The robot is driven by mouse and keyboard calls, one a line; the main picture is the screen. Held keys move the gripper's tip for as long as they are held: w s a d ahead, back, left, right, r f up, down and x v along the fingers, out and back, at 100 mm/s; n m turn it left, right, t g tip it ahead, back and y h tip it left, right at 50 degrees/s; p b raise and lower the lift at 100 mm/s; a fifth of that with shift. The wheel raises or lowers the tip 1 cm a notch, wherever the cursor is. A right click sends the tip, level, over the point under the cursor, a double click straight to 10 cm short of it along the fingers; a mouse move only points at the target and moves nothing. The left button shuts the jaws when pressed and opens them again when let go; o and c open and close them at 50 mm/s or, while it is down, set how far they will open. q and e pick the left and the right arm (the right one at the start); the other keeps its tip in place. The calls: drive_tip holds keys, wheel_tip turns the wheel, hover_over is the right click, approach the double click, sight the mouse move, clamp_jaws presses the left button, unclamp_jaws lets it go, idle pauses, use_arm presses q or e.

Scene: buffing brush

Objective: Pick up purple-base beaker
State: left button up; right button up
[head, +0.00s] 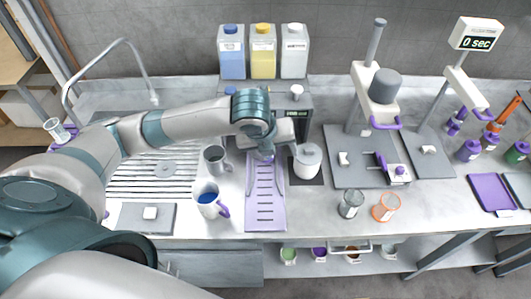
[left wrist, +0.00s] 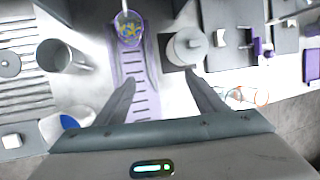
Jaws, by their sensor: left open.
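The purple-base beaker (left wrist: 128,28) stands at the top of the left wrist view, at the far end of a slotted purple tray (left wrist: 140,75). It is clear with a purple ring and has yellow and teal bits inside. In the head view it is mostly hidden by my left arm; a bit of purple (head: 266,153) shows there. My left gripper (head: 266,180) points down over the tray (head: 265,215). Its fingers (left wrist: 160,82) are apart and empty, short of the beaker. My right gripper is not in view.
A white lidded pot (head: 307,161) stands close right of the tray. A grey cup (head: 215,158) and a purple-handled mug with blue contents (head: 208,202) stand left. A grey-based beaker (head: 350,204) and an orange-based one (head: 386,206) stand right. Three bottles (head: 262,50) are behind.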

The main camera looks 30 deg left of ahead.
use_arm(q)
drive_tip(key=w+a+r+m+y, duration=0.1)
drive_tip(key=w+a+r+m, duration=0.1)
drive_tip(key=a, duration=0.5)
wheel_tip(320, 180, up, 3)
drive_tip(key=shift+w+f+m+y, duration=0.2)
drive_tip(key=shift+m+y, duration=0.1)
drive_tip(key=shift+m, duration=0.5)
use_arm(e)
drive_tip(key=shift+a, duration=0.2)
